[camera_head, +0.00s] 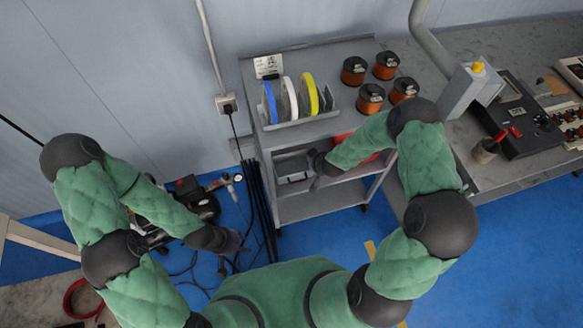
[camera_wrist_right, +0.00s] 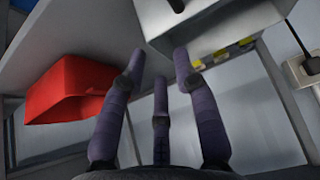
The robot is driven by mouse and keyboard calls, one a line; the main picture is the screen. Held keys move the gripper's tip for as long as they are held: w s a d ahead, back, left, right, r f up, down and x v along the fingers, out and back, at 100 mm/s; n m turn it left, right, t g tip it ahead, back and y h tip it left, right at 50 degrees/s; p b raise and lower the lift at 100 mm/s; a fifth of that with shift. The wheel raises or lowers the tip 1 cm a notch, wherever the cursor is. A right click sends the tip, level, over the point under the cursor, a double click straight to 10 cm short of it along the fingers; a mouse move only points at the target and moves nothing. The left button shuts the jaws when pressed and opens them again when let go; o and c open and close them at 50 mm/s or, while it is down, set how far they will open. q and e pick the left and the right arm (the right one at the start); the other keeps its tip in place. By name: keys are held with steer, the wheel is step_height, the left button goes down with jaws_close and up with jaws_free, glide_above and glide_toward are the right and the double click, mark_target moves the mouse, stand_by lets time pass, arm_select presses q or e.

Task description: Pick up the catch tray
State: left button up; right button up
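The catch tray looks to be the grey metal box (camera_head: 293,166) on the cart's middle shelf, at the left end. In the right wrist view the grey box (camera_wrist_right: 212,22) is at the top, with a dark knob or handle on it. My right gripper (camera_wrist_right: 160,64) is open and empty, its fingertips just short of the box, with no clear contact. In the head view my right gripper (camera_head: 316,172) is beside the box's right end and hides part of it. My left gripper (camera_head: 232,260) hangs low left of the cart, fingers apart, empty.
A red bin (camera_wrist_right: 68,90) is close by on the same shelf. The cart's top (camera_head: 325,65) holds a rack of coloured discs (camera_head: 290,100) and several copper wire spools (camera_head: 371,98). Black poles (camera_head: 262,200) stand at the cart's left. Cables and equipment (camera_head: 190,195) lie on the floor.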

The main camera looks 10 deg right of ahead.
mark_target(294, 171)
steer(key=b+x, duration=0.3)
steer(key=x, duration=0.4)
steer(key=shift+w+f, duration=0.2)
steer(key=shift+r, duration=0.1)
jaws_close()
